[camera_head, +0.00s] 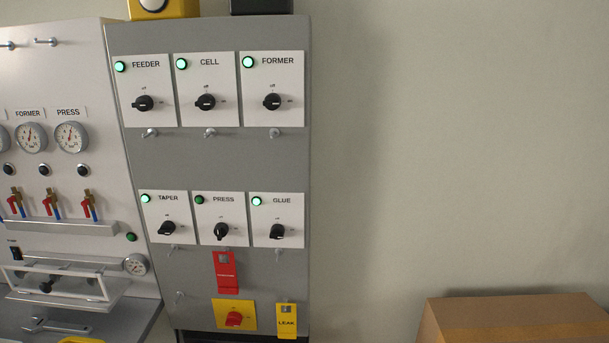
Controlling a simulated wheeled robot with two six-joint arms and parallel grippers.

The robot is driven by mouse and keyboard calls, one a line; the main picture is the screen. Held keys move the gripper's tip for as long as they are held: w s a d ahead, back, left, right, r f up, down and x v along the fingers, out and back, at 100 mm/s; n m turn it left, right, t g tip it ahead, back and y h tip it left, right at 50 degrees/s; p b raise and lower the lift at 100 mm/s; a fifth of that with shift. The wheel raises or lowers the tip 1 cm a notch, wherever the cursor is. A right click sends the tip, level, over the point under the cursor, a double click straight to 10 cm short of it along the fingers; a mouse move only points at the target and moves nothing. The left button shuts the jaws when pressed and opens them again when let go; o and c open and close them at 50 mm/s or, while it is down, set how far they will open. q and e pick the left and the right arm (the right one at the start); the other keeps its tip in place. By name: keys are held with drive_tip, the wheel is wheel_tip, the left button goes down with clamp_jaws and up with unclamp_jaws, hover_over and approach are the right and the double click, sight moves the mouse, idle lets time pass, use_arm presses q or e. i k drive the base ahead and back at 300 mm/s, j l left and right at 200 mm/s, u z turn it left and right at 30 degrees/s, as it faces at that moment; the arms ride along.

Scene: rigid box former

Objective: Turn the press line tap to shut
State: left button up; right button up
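The PRESS gauge (71,137) is on the white panel at the left, with a round black knob (83,170) below it. Under that knob is the press line tap (89,206), a small brass-coloured fitting with red and blue parts. It is too small to tell exactly which way its handle points. Similar taps stand to its left, one of them the former line tap (49,204) under the FORMER gauge (31,138). Neither of my grippers shows in the head view.
A grey panel (222,153) with switch plates stands right of the tap panel. Its PRESS lamp (199,200) is dark; the other lamps glow. A red tag (227,275) and a yellow LEAK tag (286,322) hang low. A cardboard box (520,318) is at lower right.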

sight(84, 203)
drive_tip(key=i+j+u, duration=0.2)
drive_tip(key=j+u, duration=0.25)
drive_tip(key=i+j+u, duration=0.25)
drive_tip(key=j+u, duration=0.25)
drive_tip(key=l, duration=0.1)
